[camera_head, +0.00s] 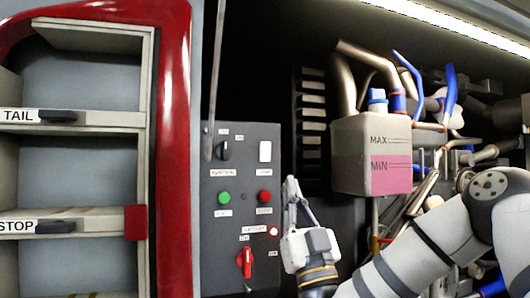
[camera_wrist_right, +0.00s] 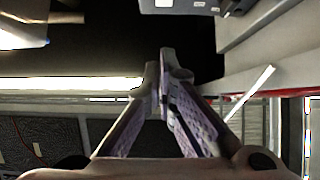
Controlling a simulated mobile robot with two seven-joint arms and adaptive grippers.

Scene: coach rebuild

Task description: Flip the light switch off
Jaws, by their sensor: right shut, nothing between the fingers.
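A grey control panel (camera_head: 240,190) stands upright at the centre of the head view. My right gripper (camera_head: 291,184) is just right of the panel, below and right of that switch, fingers pointing up. It is shut and empty, and looks apart from the switch. Its closed fingers also show in the right wrist view (camera_wrist_right: 164,68). My left gripper is not in view.
A tank marked MAX and MIN (camera_head: 372,140) and pipes crowd the right. A bright light strip (camera_head: 455,20) runs along the top right.

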